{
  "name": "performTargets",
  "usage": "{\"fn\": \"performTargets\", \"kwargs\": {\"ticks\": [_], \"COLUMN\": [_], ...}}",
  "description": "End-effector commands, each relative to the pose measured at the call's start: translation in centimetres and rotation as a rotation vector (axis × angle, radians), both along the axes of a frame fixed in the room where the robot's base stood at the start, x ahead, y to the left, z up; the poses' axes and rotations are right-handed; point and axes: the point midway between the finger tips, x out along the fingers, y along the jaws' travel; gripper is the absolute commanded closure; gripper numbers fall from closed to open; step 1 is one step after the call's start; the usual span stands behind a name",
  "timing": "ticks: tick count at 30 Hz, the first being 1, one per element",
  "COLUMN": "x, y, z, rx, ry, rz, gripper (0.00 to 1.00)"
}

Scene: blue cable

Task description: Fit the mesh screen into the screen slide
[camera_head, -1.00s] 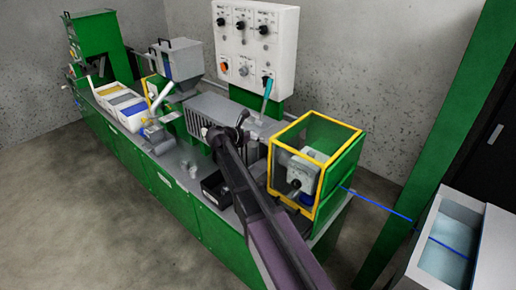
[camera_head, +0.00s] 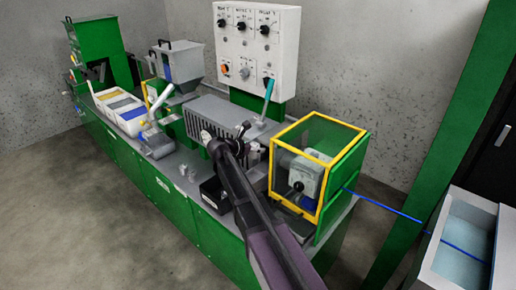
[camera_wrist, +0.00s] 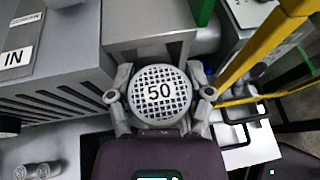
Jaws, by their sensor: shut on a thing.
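The mesh screen (camera_wrist: 160,94) is a round grey disc with a square grid and a "50" on its face. In the wrist view my gripper (camera_wrist: 159,105) is shut on it, with its fingers at the left and right of the disc. In the head view my gripper (camera_head: 238,142) is over the machine, between the ribbed barrel housing and the yellow-framed guard; the disc cannot be made out there. A white plate with black loop handles (camera_wrist: 250,148) lies lower right of the disc. I cannot tell whether it is the screen slide, and no slot shows clearly.
The yellow-framed guard (camera_head: 318,165) stands close right of my gripper. The ribbed grey housing (camera_head: 232,118) is behind and left. A black bin (camera_head: 214,195) sits at the bench's front edge. A blue cable (camera_head: 385,205) runs from the guard to a water trough (camera_head: 462,250).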

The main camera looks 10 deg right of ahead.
Motion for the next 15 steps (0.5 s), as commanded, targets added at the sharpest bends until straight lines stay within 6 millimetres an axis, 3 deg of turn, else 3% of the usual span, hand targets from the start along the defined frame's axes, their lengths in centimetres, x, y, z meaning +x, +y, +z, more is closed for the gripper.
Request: {"fn": "performTargets", "kwargs": {"ticks": [15], "x": [0.0], "y": [-0.1], "z": [-2.1], "rx": [0.0], "ry": [0.0], "rz": [-0.001], "gripper": [0.89]}}
